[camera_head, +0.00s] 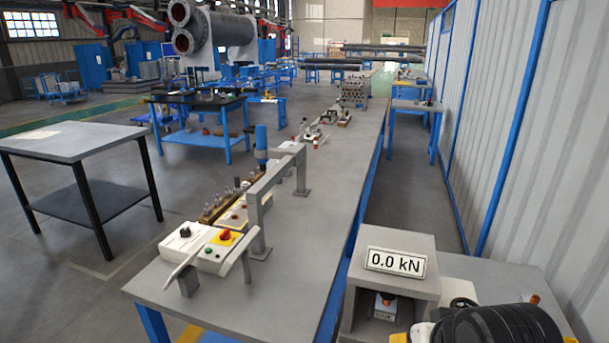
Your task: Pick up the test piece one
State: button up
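I cannot tell for sure which thing is test piece one. A small copper-coloured piece (534,299) shows at the lower right, partly hidden behind a black rounded body. The stand carries a display (396,262) reading 0.0 kN. My gripper's fingers do not show in this view.
A long grey bench (330,215) runs away from me, with a control box (211,249), a grey frame (262,212) and a blue upright cylinder (262,145). A black ribbed body (500,325) blocks the lower right. A corrugated wall (545,150) stands at right.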

aim_at(384, 310)
jog(key=i+j+z, duration=0.1)
jog(key=j+z, duration=0.2)
jog(key=j, duration=0.35)
jog(key=j+z, duration=0.3)
jog(key=j, duration=0.4)
